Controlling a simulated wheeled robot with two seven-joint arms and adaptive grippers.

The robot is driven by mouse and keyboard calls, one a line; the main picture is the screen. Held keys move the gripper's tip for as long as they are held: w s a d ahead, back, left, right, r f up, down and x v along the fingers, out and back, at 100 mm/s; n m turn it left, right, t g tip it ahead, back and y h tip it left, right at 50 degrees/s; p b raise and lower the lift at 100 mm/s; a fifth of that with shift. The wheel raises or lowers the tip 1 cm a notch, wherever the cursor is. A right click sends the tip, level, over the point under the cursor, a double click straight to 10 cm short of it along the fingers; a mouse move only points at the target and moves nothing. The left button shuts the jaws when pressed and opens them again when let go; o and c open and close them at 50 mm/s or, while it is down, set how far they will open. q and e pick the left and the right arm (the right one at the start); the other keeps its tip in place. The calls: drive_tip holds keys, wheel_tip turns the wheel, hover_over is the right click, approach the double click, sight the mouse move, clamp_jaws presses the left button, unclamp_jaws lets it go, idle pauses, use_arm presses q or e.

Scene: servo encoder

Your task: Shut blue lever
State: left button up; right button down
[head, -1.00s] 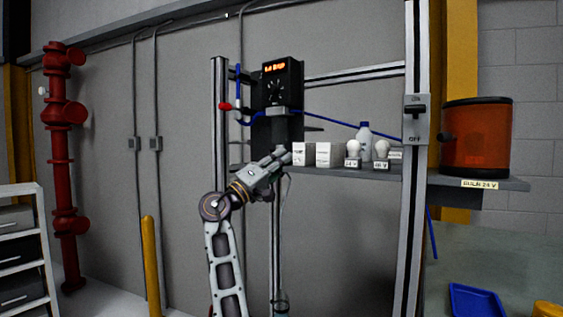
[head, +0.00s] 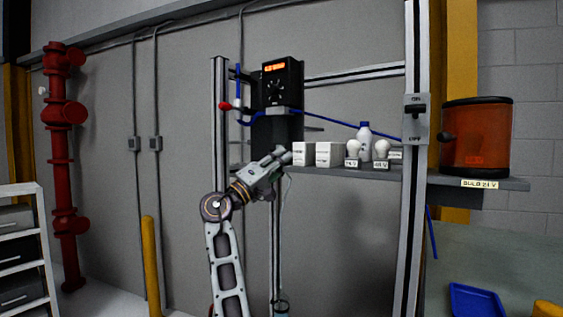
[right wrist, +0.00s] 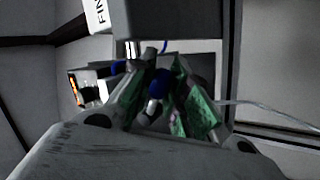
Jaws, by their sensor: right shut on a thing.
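My right gripper (head: 282,156) reaches up from below to the area under the black unit with the orange display (head: 281,85). In the right wrist view its green-padded fingers (right wrist: 160,105) close around a small part with a blue end, which looks like the blue lever (right wrist: 158,82). A pale metal piece lies just below the blue end, between the fingers. In the head view the gripper hides this part. My left gripper is not in view.
A shelf (head: 335,169) carries white boxes (head: 328,154), bulbs (head: 381,149) and a bottle (head: 364,135) right of the gripper. A red knob (head: 225,106) and blue tubing (head: 340,121) are near the unit. An upright post (head: 413,220) stands further right.

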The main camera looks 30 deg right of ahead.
drive_tip(key=shift+s+r+n, duration=0.1)
drive_tip(key=shift+n, duration=0.4)
drive_tip(key=shift+r+n+t, duration=0.15)
drive_tip(key=shift+n+t, duration=0.55)
drive_tip(key=shift+t, duration=0.1)
drive_tip(key=shift+s+d+r+n+t, duration=0.1)
drive_tip(key=shift+r+n+t, duration=0.15)
drive_tip(key=shift+n+t, duration=0.55)
drive_tip(key=shift+r+n+t+y+p, duration=0.2)
drive_tip(key=shift+n+t+p, duration=0.2)
drive_tip(key=shift+n+t, duration=0.4)
drive_tip(key=shift+r+n+t+y+p, duration=0.2)
drive_tip(key=shift+n+t+p, duration=0.25)
drive_tip(key=shift+n, duration=0.7)
drive_tip(key=shift+r+n+t+y+p, duration=0.1)
drive_tip(key=shift+r+n+t+p, duration=0.2)
drive_tip(key=shift+n+t, duration=0.5)
drive_tip(key=shift+n, duration=0.25)
drive_tip(key=c, duration=1.4)
unclamp_jaws()
drive_tip(key=shift+o, duration=0.2)
drive_tip(key=shift+f, duration=0.1)
